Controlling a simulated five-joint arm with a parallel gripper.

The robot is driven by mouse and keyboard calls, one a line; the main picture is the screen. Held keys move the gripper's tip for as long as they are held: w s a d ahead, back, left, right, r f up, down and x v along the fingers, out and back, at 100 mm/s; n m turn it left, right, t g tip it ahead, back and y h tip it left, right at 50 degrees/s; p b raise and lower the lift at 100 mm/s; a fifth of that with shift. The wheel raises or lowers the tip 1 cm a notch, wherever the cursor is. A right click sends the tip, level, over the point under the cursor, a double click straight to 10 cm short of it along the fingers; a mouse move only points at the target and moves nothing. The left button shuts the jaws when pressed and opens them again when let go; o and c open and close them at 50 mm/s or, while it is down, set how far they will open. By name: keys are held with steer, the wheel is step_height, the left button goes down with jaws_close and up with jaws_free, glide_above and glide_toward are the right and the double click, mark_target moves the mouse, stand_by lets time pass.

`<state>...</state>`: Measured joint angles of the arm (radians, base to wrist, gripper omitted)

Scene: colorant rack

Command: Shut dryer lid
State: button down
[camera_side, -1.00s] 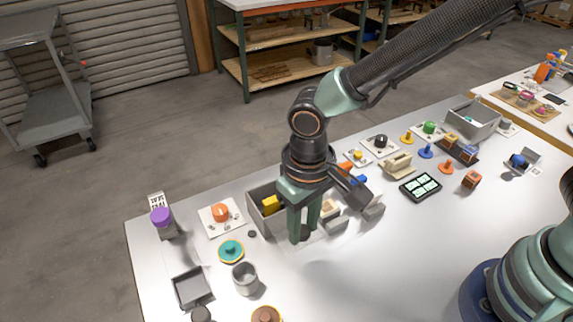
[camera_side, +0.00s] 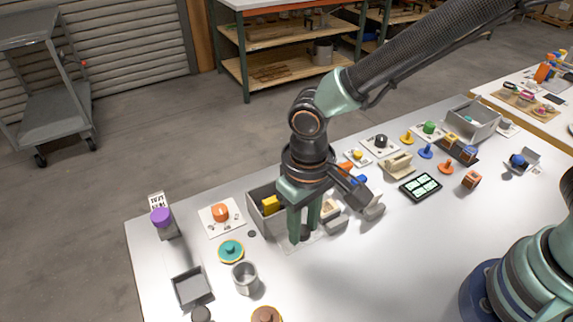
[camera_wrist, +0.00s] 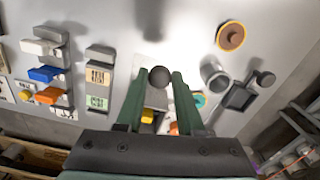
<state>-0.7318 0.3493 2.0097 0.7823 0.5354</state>
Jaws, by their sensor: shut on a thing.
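My gripper (camera_side: 304,236) points down at the near right end of an open grey box (camera_side: 256,222), with its fingers closed on a dark round knob (camera_wrist: 159,77). In the wrist view the knob sits between the fingertips (camera_wrist: 156,76). A pale flat plate (camera_side: 303,247) shows under the fingertips in the side view; I cannot tell for sure whether it is the dryer lid. A yellow block (camera_side: 270,204) lies inside the grey box and also shows between the fingers in the wrist view (camera_wrist: 148,115). My fingers hide part of the box.
Several small blocks and holders stand close to the right of my gripper. A teal and yellow disc (camera_side: 231,251), a grey cup (camera_side: 245,278) and a grey tray (camera_side: 192,286) lie to the left. The front middle of the table is clear.

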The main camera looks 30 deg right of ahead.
steer(key=shift+w, duration=0.1)
stand_by(0.4)
steer(key=w, duration=0.9)
steer(key=shift+w, duration=0.2)
steer(key=shift+r, duration=0.1)
steer(key=c, duration=0.5)
jaws_free()
steer(key=shift+s, duration=0.1)
step_height(320, 180, up, 12)
